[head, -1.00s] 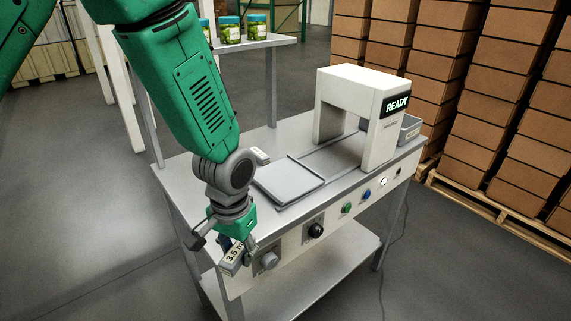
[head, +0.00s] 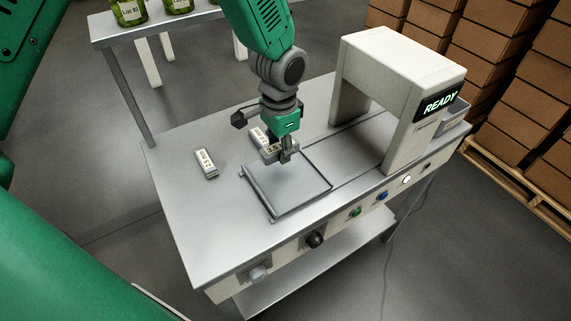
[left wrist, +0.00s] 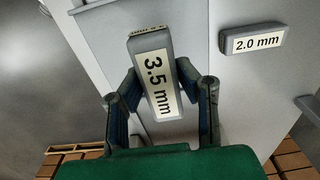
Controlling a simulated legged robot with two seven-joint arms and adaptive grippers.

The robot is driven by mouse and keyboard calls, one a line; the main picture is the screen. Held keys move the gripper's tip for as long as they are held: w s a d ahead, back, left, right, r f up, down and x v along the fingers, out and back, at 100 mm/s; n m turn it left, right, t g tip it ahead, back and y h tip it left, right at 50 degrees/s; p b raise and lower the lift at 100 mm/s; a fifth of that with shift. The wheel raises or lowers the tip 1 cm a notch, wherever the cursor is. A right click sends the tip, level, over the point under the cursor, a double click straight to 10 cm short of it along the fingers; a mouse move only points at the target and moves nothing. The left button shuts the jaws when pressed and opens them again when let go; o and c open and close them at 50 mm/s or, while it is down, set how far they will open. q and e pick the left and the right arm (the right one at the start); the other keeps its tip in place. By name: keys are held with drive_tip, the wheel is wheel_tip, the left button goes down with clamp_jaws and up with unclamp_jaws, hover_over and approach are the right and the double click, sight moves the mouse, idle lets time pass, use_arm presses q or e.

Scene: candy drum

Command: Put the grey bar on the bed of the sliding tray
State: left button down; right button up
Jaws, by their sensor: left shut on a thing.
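The grey bar (head: 270,152) has a pale label reading 3.5 mm, clear in the left wrist view (left wrist: 156,78). My left gripper (head: 281,154) is shut on it; in the left wrist view the bar sits between both fingers (left wrist: 163,100). In the head view the held bar appears at the far left part of the sliding tray (head: 262,201), a flat grey plate with a low rim. I cannot tell how high the bar is above it. My right gripper is not in view.
Two other labelled bars lie on the table (head: 185,210): one left of the tray (head: 206,163), one behind the held bar (head: 258,135). A 2.0 mm bar (left wrist: 253,42) shows in the left wrist view. The white arch (head: 408,75), lit READY, stands right.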

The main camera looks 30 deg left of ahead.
sight(289, 178)
use_arm(q)
drive_tip(key=f, duration=0.2)
drive_tip(key=shift+d+f, duration=0.2)
drive_tip(key=shift+f, duration=0.15)
drive_tip(key=d+f, duration=0.2)
drive_tip(key=f, duration=0.1)
drive_tip(key=shift+d, duration=0.35)
drive_tip(key=shift+f, duration=0.35)
drive_tip(key=shift+a, duration=0.4)
drive_tip(key=shift+a+f, duration=0.2)
drive_tip(key=shift+a, duration=0.5)
drive_tip(key=c, duration=1.2)
unclamp_jaws()
drive_tip(key=shift+s+a, duration=0.1)
drive_tip(key=shift+a, duration=0.05)
drive_tip(key=shift+d, duration=0.5)
drive_tip(key=shift+d+r, duration=0.1)
drive_tip(key=shift+d, duration=0.4)
drive_tip(key=shift+a+r, duration=0.3)
drive_tip(key=shift+r, duration=0.15)
drive_tip(key=r, duration=0.2)
drive_tip(key=a+r, duration=0.1)
drive_tip(key=r, duration=0.1)
drive_tip(key=shift+r, duration=0.4)
drive_tip(key=shift+d+r, duration=0.2)
drive_tip(key=shift+r, duration=2.95)
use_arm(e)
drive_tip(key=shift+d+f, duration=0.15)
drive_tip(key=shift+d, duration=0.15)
